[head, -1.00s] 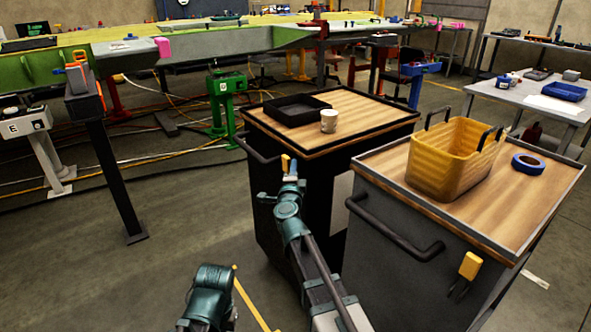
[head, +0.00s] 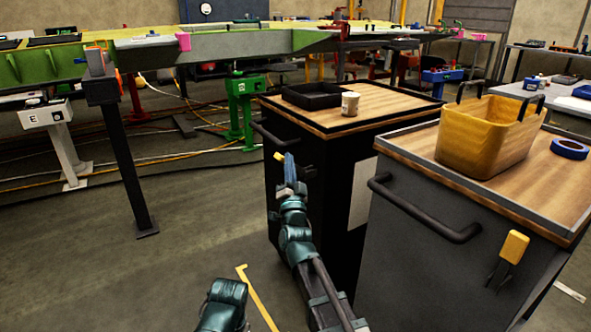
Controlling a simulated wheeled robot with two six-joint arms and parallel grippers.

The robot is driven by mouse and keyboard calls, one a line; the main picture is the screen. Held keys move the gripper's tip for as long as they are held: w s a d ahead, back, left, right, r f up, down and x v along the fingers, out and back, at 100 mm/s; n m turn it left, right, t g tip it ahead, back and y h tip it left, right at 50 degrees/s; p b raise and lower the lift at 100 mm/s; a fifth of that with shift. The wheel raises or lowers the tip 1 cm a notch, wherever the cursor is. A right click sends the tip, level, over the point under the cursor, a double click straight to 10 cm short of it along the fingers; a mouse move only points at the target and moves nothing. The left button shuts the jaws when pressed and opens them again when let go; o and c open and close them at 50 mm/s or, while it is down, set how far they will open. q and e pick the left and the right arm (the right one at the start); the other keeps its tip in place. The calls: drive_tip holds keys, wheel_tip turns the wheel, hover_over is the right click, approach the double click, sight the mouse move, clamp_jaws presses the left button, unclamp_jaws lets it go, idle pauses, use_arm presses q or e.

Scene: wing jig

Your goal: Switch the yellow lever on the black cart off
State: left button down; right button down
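The black cart (head: 314,205) stands in the middle with a wood top. A small yellow piece (head: 279,156), which looks like the lever, shows against its front face, left of my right gripper's tip. My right gripper (head: 289,168) is raised in front of that face, with a blue part at its tip. The yellow piece and the tip look very close; I cannot tell whether they touch. The gap between the fingers is not clear. My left arm shows only as a teal link at the bottom; its gripper is not in view.
A grey cart (head: 420,260) stands close at right, with a handle bar (head: 425,212), a yellow-handled piece (head: 513,247), a yellow basket (head: 488,135) and blue tape (head: 569,149). A black tray (head: 312,96) and cup (head: 350,103) sit on the black cart. Open floor lies left.

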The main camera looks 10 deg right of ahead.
use_arm(q)
wheel_tip(320, 180, down, 2)
drive_tip(key=shift+a+f+b, duration=0.1)
drive_tip(key=shift+a+b, duration=0.05)
drive_tip(key=shift+b, duration=0.5)
use_arm(e)
drive_tip(key=shift+s+a+f+n+t+y, duration=0.2)
drive_tip(key=shift+a+f+n+t+y, duration=0.15)
drive_tip(key=shift+a+f+n, duration=0.35)
drive_tip(key=shift+f+y, duration=0.15)
drive_tip(key=shift+y, duration=0.2)
